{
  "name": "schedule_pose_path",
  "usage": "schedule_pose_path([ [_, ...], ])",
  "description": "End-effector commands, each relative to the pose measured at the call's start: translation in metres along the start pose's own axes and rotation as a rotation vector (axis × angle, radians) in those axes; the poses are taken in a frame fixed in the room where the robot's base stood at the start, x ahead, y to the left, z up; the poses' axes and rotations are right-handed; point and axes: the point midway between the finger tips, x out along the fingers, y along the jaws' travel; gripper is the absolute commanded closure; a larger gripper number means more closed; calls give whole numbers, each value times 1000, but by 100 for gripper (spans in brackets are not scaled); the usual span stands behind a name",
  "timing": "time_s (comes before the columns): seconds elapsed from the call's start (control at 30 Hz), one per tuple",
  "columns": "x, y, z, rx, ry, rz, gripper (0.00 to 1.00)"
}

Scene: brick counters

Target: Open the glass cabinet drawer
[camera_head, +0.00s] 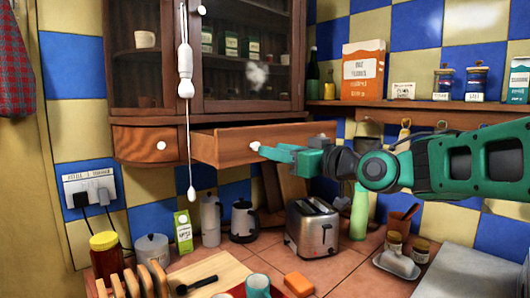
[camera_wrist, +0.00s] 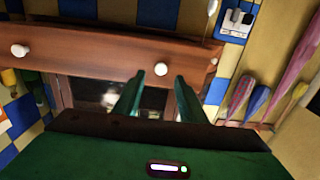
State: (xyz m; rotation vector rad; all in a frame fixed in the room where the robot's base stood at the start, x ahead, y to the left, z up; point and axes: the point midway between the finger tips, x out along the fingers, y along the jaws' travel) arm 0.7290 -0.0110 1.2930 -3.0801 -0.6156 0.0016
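My gripper (camera_head: 270,151) is at the nearer knob. In the wrist view the green fingers (camera_wrist: 160,76) are apart, one on each side of this knob (camera_wrist: 161,68), with gaps visible. Contact cannot be told.
A smaller drawer (camera_head: 140,145) at left is shut. A white pull cord (camera_head: 187,125) hangs before the cabinet. Below are a toaster (camera_head: 312,228), kettle (camera_head: 243,222) and cups (camera_head: 257,286) on the counter. A shelf (camera_head: 430,106) with jars is at right.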

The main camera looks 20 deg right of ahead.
Motion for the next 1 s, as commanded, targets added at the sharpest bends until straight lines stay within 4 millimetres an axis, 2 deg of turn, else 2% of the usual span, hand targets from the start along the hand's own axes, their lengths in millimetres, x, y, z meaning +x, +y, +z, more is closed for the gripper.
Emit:
schedule_pose_path([
  [0.1, -22, 0, 0, 0, 1, 2, 62],
  [0.33, -48, 1, 1, 0, -1, 1, 62],
  [0.9, -52, 1, 1, 0, -2, 1, 62],
  [1.0, -53, 5, 10, 6, -31, 9, 62],
])
